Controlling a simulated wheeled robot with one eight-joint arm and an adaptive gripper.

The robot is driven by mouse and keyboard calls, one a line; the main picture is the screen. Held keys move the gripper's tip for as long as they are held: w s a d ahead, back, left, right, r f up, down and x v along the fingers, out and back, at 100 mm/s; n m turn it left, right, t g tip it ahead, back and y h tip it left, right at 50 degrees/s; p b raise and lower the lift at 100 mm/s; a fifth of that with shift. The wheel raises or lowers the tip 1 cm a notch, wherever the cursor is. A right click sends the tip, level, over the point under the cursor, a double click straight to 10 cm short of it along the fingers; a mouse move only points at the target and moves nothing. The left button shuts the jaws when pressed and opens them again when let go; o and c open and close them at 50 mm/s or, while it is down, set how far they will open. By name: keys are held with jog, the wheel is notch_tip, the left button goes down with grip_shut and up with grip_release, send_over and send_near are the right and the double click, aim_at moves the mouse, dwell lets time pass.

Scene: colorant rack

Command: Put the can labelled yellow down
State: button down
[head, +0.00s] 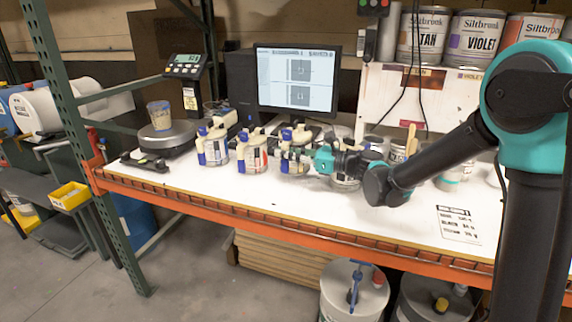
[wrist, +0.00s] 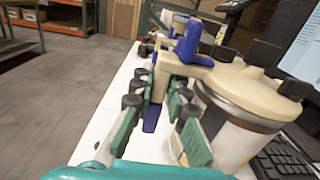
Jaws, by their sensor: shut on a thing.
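My gripper (head: 297,160) reaches in from the right over the white bench, in front of the monitor. In the wrist view its green fingers (wrist: 157,100) are closed around the cream and blue lid handle of a can (wrist: 225,135). This can has a cream lid and a white body with a dark band. It is partly hidden behind the gripper in the head view (head: 297,136). I cannot read its label, nor tell whether its base touches the bench. A can with blue lid parts (head: 214,148) and a can with a red mark (head: 251,155) stand to its left.
A scale (head: 167,138) with a cup (head: 159,115) on it stands at the left. A keyboard (wrist: 280,160) lies close to the can in the wrist view. More cans stand under the shelf at right. Bare bench (head: 290,207) lies along the front edge.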

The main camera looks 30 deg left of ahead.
aim_at(287, 172)
jog(key=shift+f, duration=1.95)
jog(key=c, duration=1.5)
grip_release()
jog(key=shift+f, duration=0.1)
jog(key=shift+d, duration=0.2)
jog(key=w+d, duration=0.1)
jog(key=d, duration=1)
jog(key=shift+d, duration=0.3)
jog(key=shift+s, duration=0.1)
